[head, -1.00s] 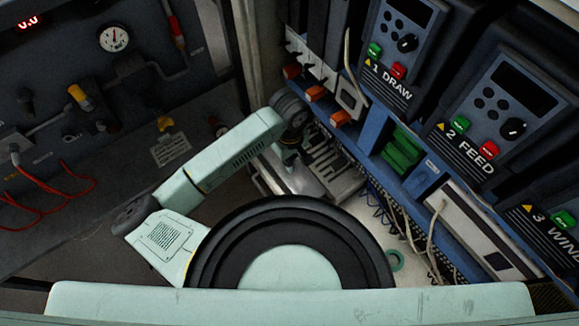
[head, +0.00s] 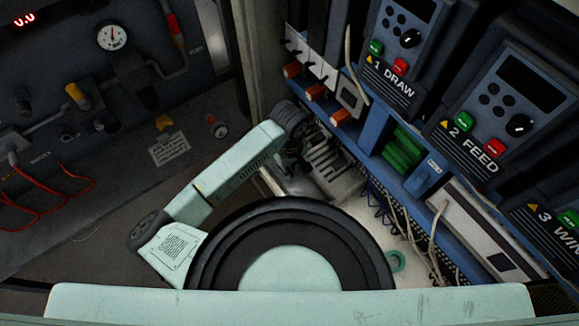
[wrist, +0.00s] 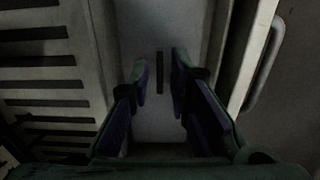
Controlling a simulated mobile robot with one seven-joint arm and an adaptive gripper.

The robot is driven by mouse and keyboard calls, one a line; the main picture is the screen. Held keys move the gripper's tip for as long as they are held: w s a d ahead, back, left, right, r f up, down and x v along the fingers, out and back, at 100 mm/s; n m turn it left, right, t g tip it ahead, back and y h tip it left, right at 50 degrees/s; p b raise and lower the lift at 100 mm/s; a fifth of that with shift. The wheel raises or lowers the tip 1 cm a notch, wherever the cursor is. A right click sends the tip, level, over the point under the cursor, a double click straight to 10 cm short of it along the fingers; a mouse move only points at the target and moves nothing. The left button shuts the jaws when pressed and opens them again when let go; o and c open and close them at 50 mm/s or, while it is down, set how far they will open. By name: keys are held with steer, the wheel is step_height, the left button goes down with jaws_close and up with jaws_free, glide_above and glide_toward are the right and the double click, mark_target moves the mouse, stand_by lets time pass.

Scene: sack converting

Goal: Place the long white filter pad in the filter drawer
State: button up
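My gripper (wrist: 159,80) points down with its two fingers apart and nothing between them. Below it in the wrist view is a pale, flat-bottomed channel (wrist: 150,125) between raised side walls, with a narrow dark strip (wrist: 159,72) on its floor. A light bar handle (wrist: 264,62) lies on the right, so this may be the filter drawer; I cannot tell for sure. I cannot make out the long white filter pad as a separate thing. In the head view my gripper is mostly hidden under the wrist, at the left of a grey slotted part (head: 335,165).
A slotted plate (wrist: 42,85) lies left of the channel. In the head view, a blue rail with orange (head: 315,121) and green blocks (head: 404,152) and hanging cables runs along the right, below the control boxes (head: 490,105). A gauge panel (head: 60,75) stands left.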

mark_target(290, 170)
steer(key=shift+o, duration=0.4)
steer(key=shift+r, duration=0.2)
step_height(290, 170, up, 12)
steer(key=p, duration=0.1)
steer(key=shift+p, duration=0.4)
steer(key=shift+c, duration=0.6)
